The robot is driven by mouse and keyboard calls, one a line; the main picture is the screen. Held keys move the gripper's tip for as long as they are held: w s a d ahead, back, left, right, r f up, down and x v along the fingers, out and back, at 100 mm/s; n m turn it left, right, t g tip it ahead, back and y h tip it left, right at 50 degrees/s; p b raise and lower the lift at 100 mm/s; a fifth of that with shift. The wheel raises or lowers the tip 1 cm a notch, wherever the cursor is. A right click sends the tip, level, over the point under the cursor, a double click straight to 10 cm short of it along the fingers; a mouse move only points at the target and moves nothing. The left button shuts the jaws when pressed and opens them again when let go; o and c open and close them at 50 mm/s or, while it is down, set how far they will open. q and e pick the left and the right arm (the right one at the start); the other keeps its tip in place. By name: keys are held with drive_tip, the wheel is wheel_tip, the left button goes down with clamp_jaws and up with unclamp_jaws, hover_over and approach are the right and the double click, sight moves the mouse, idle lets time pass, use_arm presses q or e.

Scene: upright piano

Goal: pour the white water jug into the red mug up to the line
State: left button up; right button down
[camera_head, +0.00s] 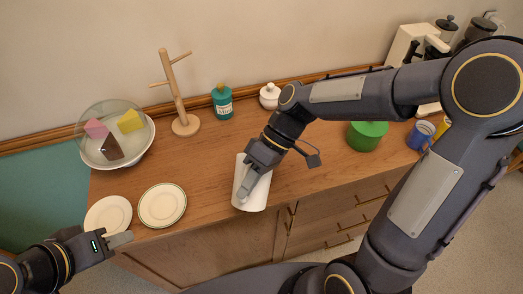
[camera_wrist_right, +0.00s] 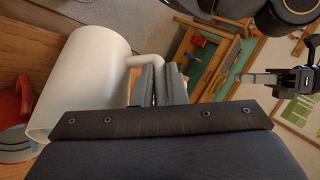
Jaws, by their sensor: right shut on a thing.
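The white jug (camera_head: 251,187) is near the front edge of the wooden counter in the head view. My right gripper (camera_head: 258,170) is over it, and in the right wrist view its fingers (camera_wrist_right: 163,85) are shut on the handle (camera_wrist_right: 148,61) of the jug (camera_wrist_right: 85,75). How far the jug leans, and whether it touches the counter, I cannot tell. Part of a red object (camera_wrist_right: 12,106), probably the red mug, shows at the left edge of the right wrist view. My left gripper (camera_head: 124,239) is empty beside the plates.
Two small plates (camera_head: 163,205) lie at the front left. A bowl (camera_head: 142,147) with a clear cover holds cake pieces. A wooden mug stand (camera_head: 186,124), teal canister (camera_head: 222,101), white lidded pot (camera_head: 269,95), green pot (camera_head: 366,136) and blue mug (camera_head: 420,134) stand behind or to the right.

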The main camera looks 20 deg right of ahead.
drive_tip(key=shift+w+d+r+g+y+p, duration=0.2)
drive_tip(key=shift+w+r+g+y+p, duration=0.3)
drive_tip(key=shift+r+p, duration=0.3)
idle(1.4)
